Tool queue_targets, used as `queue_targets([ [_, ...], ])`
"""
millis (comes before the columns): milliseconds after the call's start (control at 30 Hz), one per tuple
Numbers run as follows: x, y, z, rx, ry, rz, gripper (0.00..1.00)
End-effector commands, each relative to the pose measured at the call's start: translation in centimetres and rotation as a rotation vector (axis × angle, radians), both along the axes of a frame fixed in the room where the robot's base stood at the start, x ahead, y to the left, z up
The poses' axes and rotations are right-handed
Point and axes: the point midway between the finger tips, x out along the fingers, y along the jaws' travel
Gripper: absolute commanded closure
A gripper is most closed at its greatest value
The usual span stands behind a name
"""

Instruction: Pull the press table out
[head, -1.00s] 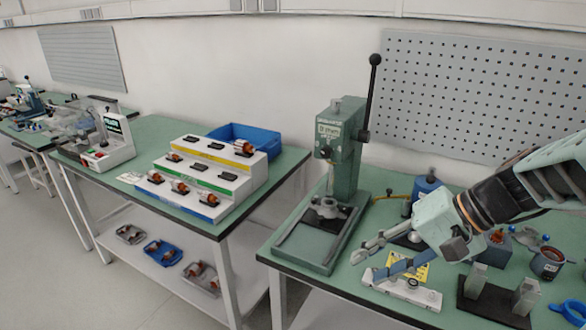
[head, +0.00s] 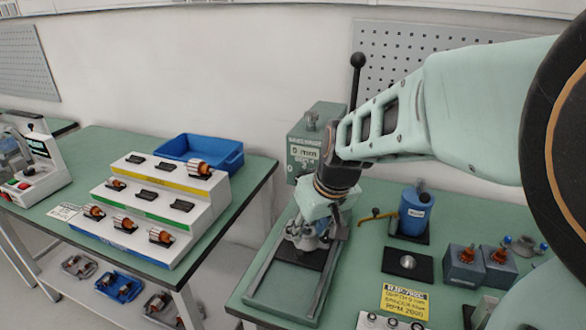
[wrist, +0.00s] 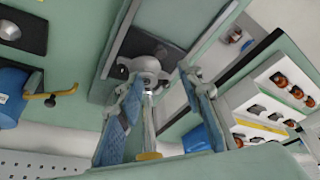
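The green press (head: 318,145) stands at the back of the right bench, its lever upright and its front partly hidden by my arm. The press table, a dark plate (head: 291,255) with a grey round fixture, sits between the rails of the press base. In the wrist view the grey fixture (wrist: 148,68) and the dark plate (wrist: 140,46) show beyond my fingers. My gripper (head: 308,240) points down at the fixture. In the wrist view my gripper (wrist: 163,78) is open, one blue-padded finger each side of the press spindle (wrist: 149,120). Whether a fingertip touches the fixture, I cannot tell.
A blue bottle (head: 415,210), a black pad (head: 408,264), a yellow label (head: 404,300) and small grey blocks lie to the right of the press. The left bench holds a stepped white rack (head: 150,210) and a blue bin (head: 200,153). A gap separates the benches.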

Motion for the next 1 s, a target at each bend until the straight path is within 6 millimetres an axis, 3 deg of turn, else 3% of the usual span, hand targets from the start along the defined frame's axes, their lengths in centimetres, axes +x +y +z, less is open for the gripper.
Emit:
queue_targets([
  [167, 0.5, 0.3, -1.5, -0.001, -0.002, 0.004, 0.66],
  [633, 3.0, 1.4, -8.4, 0.0, 0.0, 0.003, 0.66],
  [1000, 3.9, 1.7, -10.0, 0.0, -0.002, 0.003, 0.66],
])
